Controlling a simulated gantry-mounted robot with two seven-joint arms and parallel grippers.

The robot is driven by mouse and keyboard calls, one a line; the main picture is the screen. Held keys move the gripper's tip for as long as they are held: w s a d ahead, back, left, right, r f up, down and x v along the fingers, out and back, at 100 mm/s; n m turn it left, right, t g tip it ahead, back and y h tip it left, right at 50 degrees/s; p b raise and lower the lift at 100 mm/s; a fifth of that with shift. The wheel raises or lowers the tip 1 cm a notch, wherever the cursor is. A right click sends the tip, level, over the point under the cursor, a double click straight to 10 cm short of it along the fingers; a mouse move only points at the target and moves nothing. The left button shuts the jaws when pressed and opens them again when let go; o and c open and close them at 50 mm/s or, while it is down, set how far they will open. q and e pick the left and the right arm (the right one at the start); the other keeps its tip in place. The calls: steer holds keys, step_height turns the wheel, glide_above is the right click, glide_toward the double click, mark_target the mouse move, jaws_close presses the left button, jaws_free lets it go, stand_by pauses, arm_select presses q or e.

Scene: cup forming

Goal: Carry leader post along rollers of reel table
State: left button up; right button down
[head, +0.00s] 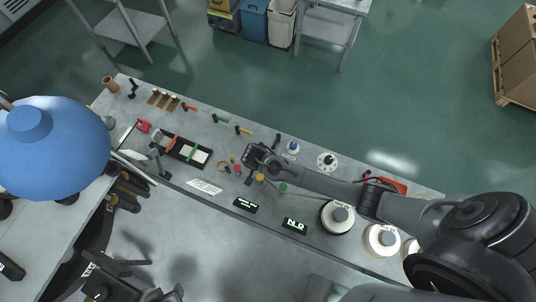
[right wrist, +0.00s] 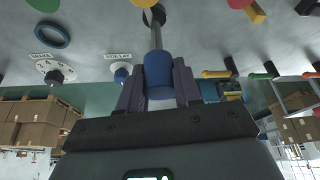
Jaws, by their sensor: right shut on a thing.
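My right gripper (head: 258,155) is over the middle of the grey bench (head: 315,175). In the right wrist view its fingers (right wrist: 158,88) are shut around a blue cylindrical grip (right wrist: 158,70) on a metal rod (right wrist: 156,36), which runs to a dark round base (right wrist: 154,16). I cannot tell whether this is the leader post; no clear rollers show. My left gripper (head: 163,278) appears at the lower left, its dark fingers spread and empty. White reels (head: 338,217) (head: 382,240) stand at the bench's right end.
Two lit displays (head: 245,205) (head: 295,224) are at the front. A blue dome (head: 50,140) stands on the left.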

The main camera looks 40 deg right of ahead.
steer(key=shift+s+a+p, duration=0.7)
steer(key=shift+a+p, duration=0.9)
steer(key=shift+a, duration=3.9)
steer(key=w+a+b, duration=0.6)
steer(key=w+b, duration=0.4)
steer(key=w, duration=0.1)
steer(key=shift+w+d+p, duration=0.15)
steer(key=shift+w+d, duration=0.3)
steer(key=shift+d, duration=0.3)
steer(key=shift+w+d+p, duration=0.1)
steer(key=shift+w+d, duration=0.4)
steer(key=shift+d, duration=0.2)
steer(key=shift+w+d+p, duration=0.15)
steer(key=shift+w+d, duration=0.3)
steer(key=shift+d, duration=0.3)
